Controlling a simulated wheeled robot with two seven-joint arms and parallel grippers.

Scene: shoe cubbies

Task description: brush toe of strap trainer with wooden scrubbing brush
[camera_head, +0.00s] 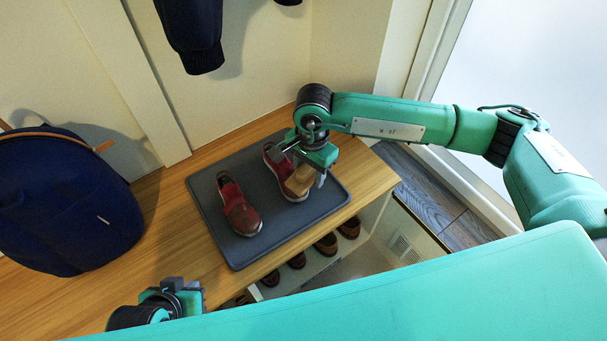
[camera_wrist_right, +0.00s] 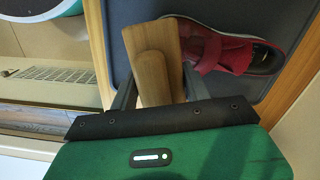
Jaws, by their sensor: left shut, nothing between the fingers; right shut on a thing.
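Two red strap trainers lie on a dark grey tray (camera_head: 270,245) on the wooden bench: a left one (camera_head: 238,207) and a right one (camera_head: 277,162). My right gripper (camera_head: 309,178) is shut on the wooden scrubbing brush (camera_head: 299,182) over the toe end of the right trainer. In the right wrist view the brush (camera_wrist_right: 157,60) sits between the fingers (camera_wrist_right: 158,92), its far end beside the red trainer (camera_wrist_right: 222,50). I cannot tell whether brush and toe touch. The brush's bristles are hidden. My left gripper (camera_head: 194,298) is shut and empty near the bench's front edge.
A navy backpack (camera_head: 65,205) stands on the bench at the left. A dark garment (camera_head: 193,35) hangs on the wall above. Several brown shoes (camera_head: 326,244) sit in the cubbies below the bench edge. Bare bench lies between backpack and tray.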

